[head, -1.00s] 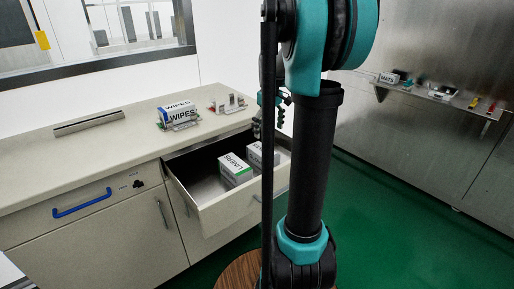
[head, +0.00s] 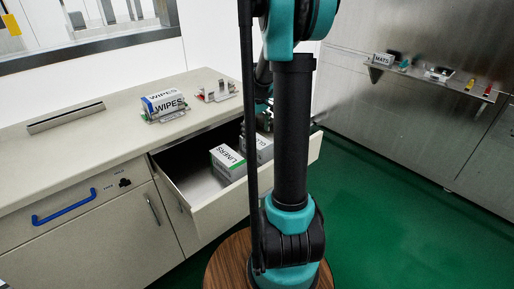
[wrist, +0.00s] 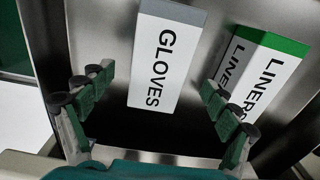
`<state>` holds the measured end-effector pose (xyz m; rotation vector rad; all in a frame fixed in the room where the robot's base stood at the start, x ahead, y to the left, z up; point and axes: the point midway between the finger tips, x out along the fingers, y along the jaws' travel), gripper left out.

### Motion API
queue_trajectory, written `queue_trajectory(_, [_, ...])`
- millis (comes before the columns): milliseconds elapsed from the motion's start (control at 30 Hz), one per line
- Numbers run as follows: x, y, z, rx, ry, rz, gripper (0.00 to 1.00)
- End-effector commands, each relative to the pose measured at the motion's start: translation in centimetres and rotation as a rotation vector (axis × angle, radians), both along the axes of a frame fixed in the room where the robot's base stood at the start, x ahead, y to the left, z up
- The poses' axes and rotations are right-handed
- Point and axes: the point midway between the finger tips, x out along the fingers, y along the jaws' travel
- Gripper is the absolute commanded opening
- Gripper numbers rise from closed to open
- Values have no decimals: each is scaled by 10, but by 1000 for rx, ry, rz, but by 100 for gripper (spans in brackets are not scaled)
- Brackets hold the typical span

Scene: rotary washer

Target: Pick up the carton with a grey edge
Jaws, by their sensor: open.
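The white GLOVES carton with a grey edge (wrist: 160,62) lies in the open drawer, near the middle of the wrist view. In the head view a carton (head: 264,148), partly hidden by my arm, stands beside the LINERS carton. My gripper (wrist: 156,84) is open, with green-padded fingers on either side of the GLOVES carton in the picture. It looks apart from the carton and holds nothing. The LINERS carton with a green edge (wrist: 262,72) is just right of it in the wrist view, near the right finger.
The drawer (head: 215,213) has raised walls around the cartons; its left part is bare. On the counter (head: 75,150) above stand a WIPES box (head: 163,104) and a metal holder (head: 217,92). A wall shelf (head: 430,78) at right carries several small items.

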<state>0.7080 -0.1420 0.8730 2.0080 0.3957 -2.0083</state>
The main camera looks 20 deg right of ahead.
Motion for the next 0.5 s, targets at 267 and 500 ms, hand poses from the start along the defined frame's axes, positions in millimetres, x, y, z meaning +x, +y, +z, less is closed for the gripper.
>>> queue_trajectory(267, [0,0,-20,0,0,0,89])
queue_trajectory(500, [-2,-1,-52,0,0,0,89])
